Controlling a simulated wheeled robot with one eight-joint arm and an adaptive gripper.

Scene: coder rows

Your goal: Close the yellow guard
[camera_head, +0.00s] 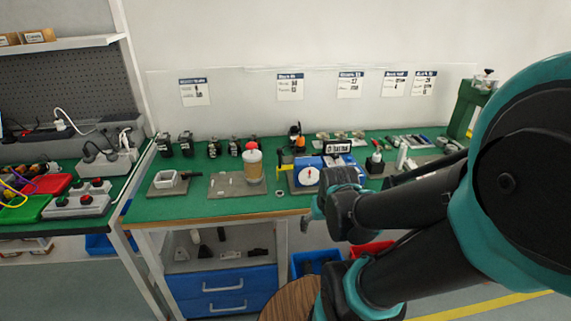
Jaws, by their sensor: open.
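A blue machine (314,174) with a round white dial face stands on the green bench, right of the middle. A small yellow part (285,160) sticks out at its left side, and it looks like the yellow guard. It is too small for me to tell how far it is open. My arm (400,208) reaches in from the right, folded, and its links cover the bench front just right of the blue machine. I cannot make out my gripper's fingers in this view.
The green bench (220,204) holds a beige cylinder with a red top (253,166) left of the machine, and a small white frame (172,181) on a plate. A dark-and-orange tool (296,138) stands behind the machine. Blue drawers (222,288) sit below.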

